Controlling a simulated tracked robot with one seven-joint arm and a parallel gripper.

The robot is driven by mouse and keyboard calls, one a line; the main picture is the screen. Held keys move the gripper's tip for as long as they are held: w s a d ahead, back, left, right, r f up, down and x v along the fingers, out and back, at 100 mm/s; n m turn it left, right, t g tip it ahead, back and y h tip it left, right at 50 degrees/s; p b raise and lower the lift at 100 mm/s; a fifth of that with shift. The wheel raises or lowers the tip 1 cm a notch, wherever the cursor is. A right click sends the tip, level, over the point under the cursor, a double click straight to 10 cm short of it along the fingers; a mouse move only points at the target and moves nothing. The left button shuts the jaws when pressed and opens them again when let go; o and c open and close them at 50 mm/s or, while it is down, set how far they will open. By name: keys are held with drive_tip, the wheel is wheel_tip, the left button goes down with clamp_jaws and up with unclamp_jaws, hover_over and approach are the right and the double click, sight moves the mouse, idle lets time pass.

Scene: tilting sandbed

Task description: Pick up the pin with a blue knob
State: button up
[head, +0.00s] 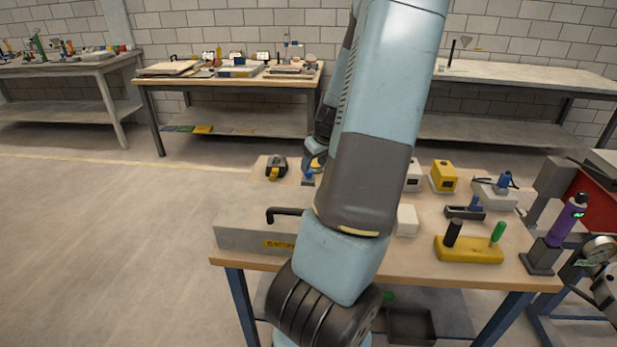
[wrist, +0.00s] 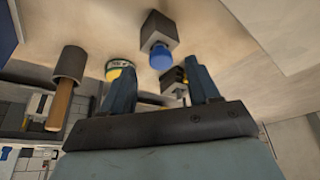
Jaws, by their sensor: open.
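In the wrist view a blue knob (wrist: 160,58) sits at the end of a grey block (wrist: 160,30); any pin shaft is hidden. It is ahead of the gap between my fingers, apart from them. My gripper (wrist: 161,88) is open, with nothing seen held between its fingers. In the head view my arm hides most of my gripper, above the table's far left part. Small blue parts (head: 308,174) show there; I cannot tell whether they are the knob. Another blue-topped piece (head: 474,203) stands in a dark holder (head: 464,213) on the right.
A yellow block (head: 468,250) with black and green handles stands at the table's front right. A grey box (head: 250,236) with a black handle is at the front left. A black-and-yellow item (head: 276,169) lies far left. A wooden-handled piece (wrist: 60,105) shows in the wrist view.

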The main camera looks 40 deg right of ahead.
sight(310, 171)
drive_tip(key=shift+x, duration=2.65)
drive_tip(key=shift+w, duration=0.1)
drive_tip(key=shift+c, duration=0.2)
clamp_jaws()
